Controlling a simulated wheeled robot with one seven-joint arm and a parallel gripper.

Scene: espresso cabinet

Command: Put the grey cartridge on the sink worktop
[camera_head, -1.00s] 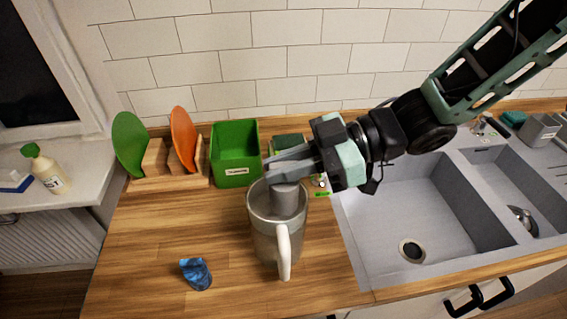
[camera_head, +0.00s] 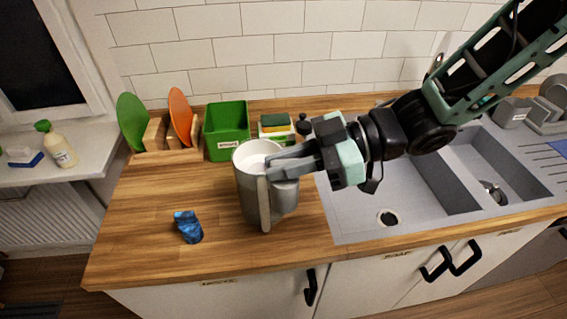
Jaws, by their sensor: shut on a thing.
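My gripper (camera_head: 275,168) is shut on the grey cartridge (camera_head: 286,196). The cartridge hangs upright below the fingers, in front of the right side of the metal jug (camera_head: 246,190). It is outside the jug's open top. Whether it touches the jug, or the wood below, I cannot tell. The sink worktop (camera_head: 300,240) is wooden, with bare wood to the left and in front of the jug.
A crumpled blue thing (camera_head: 188,227) lies left of the jug. A green box (camera_head: 226,150), a plate rack (camera_head: 155,135) and a sponge holder (camera_head: 276,127) stand along the wall. The sink (camera_head: 360,205) is on the right.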

